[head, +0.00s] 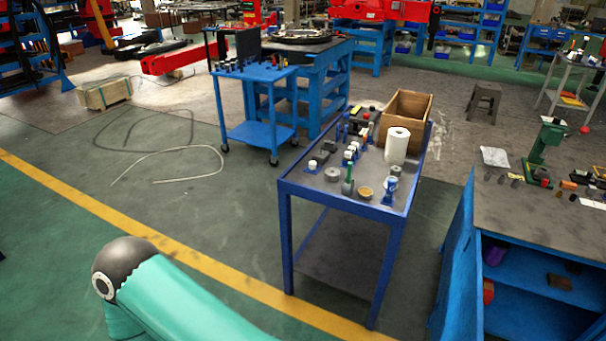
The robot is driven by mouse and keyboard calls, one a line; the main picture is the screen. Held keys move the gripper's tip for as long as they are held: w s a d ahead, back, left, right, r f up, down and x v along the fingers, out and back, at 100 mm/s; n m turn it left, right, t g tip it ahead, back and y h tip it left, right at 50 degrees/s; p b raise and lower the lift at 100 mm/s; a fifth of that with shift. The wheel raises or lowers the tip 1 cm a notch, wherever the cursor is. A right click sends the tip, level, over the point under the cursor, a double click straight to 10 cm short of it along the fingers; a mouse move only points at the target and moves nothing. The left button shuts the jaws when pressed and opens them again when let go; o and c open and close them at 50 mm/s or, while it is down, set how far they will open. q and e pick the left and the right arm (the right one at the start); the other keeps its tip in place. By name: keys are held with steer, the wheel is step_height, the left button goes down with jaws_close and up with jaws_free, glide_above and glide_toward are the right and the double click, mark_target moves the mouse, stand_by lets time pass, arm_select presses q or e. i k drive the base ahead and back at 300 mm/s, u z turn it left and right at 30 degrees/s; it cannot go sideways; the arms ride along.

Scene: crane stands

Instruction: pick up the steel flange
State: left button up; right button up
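A small grey round piece (333,174) lies near the left front of the blue table (330,197). It looks like the steel flange, but it is too small to be sure. A green-topped item (348,180) stands to its right, and a tan round piece (365,192) lies further right. Neither of my grippers is in view. A teal link of my own arm shows at the bottom left, well apart from the table.
A wooden box (405,118) and a white paper roll (397,146) stand toward the back of the table, with several small items beside them. A blue cart (252,133) stands behind left, a blue workbench (500,208) at right. The floor left of the table is mostly clear.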

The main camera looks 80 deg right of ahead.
mark_target(331, 174)
steer(key=u, duration=0.15)
steer(key=i, duration=0.7)
steer(key=z, duration=2.45)
steer(key=i, duration=2)
steer(key=z, duration=0.75)
